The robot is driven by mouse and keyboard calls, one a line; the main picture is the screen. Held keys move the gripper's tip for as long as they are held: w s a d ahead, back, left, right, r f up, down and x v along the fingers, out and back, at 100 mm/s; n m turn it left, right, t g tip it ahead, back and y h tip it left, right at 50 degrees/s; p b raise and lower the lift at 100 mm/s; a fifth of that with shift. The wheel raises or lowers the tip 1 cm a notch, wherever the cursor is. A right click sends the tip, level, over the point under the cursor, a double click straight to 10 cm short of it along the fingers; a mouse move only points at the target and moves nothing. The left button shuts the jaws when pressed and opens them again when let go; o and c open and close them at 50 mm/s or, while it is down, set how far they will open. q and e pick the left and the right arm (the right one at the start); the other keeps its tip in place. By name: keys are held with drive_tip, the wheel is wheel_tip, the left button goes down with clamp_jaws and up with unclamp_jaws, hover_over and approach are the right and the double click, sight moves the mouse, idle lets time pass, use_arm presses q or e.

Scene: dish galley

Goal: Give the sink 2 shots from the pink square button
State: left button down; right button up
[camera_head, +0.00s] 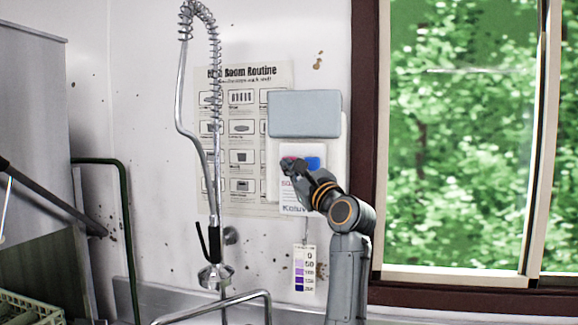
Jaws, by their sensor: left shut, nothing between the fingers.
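A wall dispenser with a grey-blue upper box (304,114) hangs on the white wall left of the window. Below the box, a blue button (313,163) shows clearly. A little pink shows to its left, mostly hidden behind my gripper. My left gripper (287,167) is shut and empty, with its tips in front of the pink spot. I cannot tell whether the tips touch it. My right gripper is not in view. The sink basin is not clearly seen; a steel ledge (165,296) runs along the bottom.
A spring-hose faucet (214,170) stands left of the dispenser, above a bent steel pipe (225,302). A routine poster (243,150) is behind it. A purple colour chart (304,270) hangs below the dispenser. A rack (28,308) is at lower left. The window (460,140) fills the right.

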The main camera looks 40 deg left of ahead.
use_arm(q)
drive_tip(key=shift+w+a, duration=0.25)
drive_tip(key=shift+w, duration=0.25)
idle(0.5)
drive_tip(key=shift+s+d, duration=0.1)
idle(0.3)
drive_tip(key=shift+s+d+f+b, duration=0.1)
drive_tip(key=shift+s+d+b, duration=0.15)
drive_tip(key=shift+s, duration=0.2)
drive_tip(key=shift+s+d+f+b, duration=0.1)
drive_tip(key=shift+s+d+b, duration=0.15)
drive_tip(key=shift+s, duration=0.15)
drive_tip(key=shift+r, duration=0.1)
drive_tip(key=shift+a, duration=0.1)
drive_tip(key=shift+w+a+r, duration=0.1)
drive_tip(key=shift+w, duration=0.1)
